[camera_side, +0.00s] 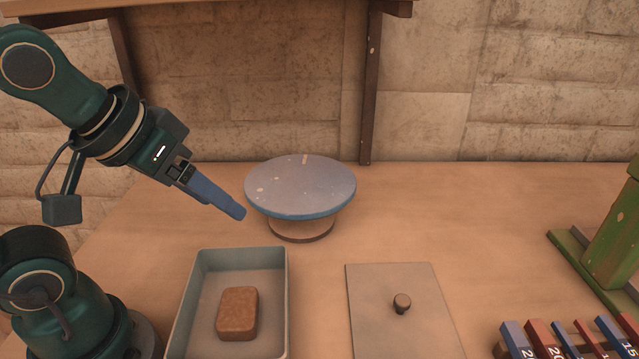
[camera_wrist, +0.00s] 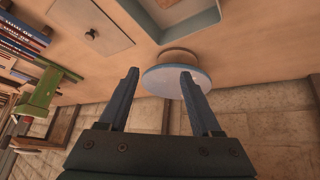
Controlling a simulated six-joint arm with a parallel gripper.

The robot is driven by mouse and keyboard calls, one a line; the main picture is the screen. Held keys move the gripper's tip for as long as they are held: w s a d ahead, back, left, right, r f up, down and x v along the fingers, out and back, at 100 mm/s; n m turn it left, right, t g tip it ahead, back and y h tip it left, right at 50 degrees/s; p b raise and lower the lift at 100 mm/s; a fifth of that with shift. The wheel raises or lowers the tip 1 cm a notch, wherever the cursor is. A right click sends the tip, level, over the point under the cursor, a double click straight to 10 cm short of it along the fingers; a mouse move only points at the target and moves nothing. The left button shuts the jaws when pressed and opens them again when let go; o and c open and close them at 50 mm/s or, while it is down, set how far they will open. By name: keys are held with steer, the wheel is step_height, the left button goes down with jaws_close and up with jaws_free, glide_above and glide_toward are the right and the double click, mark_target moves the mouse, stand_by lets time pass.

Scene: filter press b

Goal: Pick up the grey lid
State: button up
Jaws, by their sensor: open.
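The grey lid (camera_side: 407,325) is a flat rectangular plate with a small dark round knob (camera_side: 402,303) on top. It lies on the table to the right of the grey tray in the side view. In the wrist view the lid (camera_wrist: 75,22) shows at the top left. My gripper (camera_side: 241,215) has blue fingers and hangs in the air at the left, above and away from the lid. In the wrist view its two fingers (camera_wrist: 159,75) are spread apart with nothing between them held.
A grey tray (camera_side: 193,300) holding a brown block (camera_side: 238,313) stands left of the lid. A blue-topped round stand (camera_side: 300,187) is behind, close to my gripper in the picture. Several numbered books (camera_side: 517,340) and a green press-like frame (camera_side: 608,240) are at the right.

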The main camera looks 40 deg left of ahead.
steer(key=w+d+r+n, duration=0.1)
steer(key=w+d+r, duration=0.15)
steer(key=w, duration=0.65)
steer(key=m+g, duration=0.2)
steer(key=m, duration=0.1)
glide_above(402, 300)
steer(key=s, duration=0.2)
steer(key=f, duration=1.5)
steer(key=shift+s+f, duration=0.2)
steer(key=shift+f, duration=0.05)
steer(key=shift+x, duration=2.35)
steer(key=shift+d, duration=0.1)
jaws_close()
